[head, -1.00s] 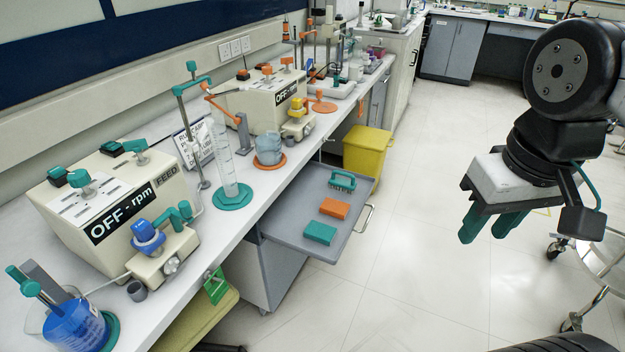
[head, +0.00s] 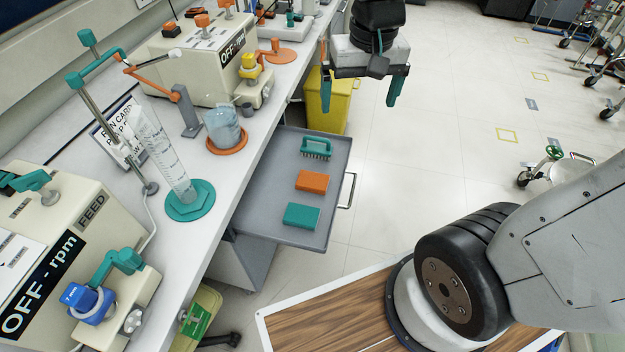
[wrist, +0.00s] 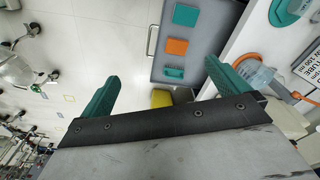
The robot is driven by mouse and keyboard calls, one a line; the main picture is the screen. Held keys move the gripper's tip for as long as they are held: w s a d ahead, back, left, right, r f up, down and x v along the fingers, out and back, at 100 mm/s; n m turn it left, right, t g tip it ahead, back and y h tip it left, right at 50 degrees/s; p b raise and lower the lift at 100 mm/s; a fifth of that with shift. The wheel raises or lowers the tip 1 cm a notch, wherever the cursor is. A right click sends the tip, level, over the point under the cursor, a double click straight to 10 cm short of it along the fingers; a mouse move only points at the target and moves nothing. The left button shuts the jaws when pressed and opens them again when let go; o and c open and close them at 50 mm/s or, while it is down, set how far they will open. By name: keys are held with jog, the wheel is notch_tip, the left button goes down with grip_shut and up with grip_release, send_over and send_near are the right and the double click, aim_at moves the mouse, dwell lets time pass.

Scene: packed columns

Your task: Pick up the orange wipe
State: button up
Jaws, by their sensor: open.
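The orange wipe (head: 312,181) lies flat in the pulled-out grey drawer (head: 271,209), between a teal wipe (head: 302,216) and a teal brush (head: 316,148). In the wrist view the orange wipe (wrist: 177,47) shows ahead of the fingers, unobstructed. My gripper (head: 360,88) is open and empty. In the head view it appears above the far end of the drawer, beyond the brush. In the wrist view its two teal fingers (wrist: 160,82) are spread wide, with the drawer beyond them.
The bench edge runs along the left of the drawer, with a glass cylinder (head: 168,160) on a teal base and a beaker (head: 222,127) on an orange base. A yellow bin (head: 338,103) stands behind the drawer. Floor to the right of the drawer is clear.

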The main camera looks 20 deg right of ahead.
jog(key=w+a+f+m, duration=0.1)
jog(key=w+f+m, duration=0.1)
jog(key=w+f, duration=0.7)
jog(key=m, duration=0.2)
send_over(313, 179)
notch_tip(313, 179, down, 19)
jog(key=shift+m+g, duration=0.4)
notch_tip(313, 179, down, 13)
jog(key=shift+r, duration=0.1)
jog(key=shift+c, duration=0.3)
jog(key=c, duration=0.6)
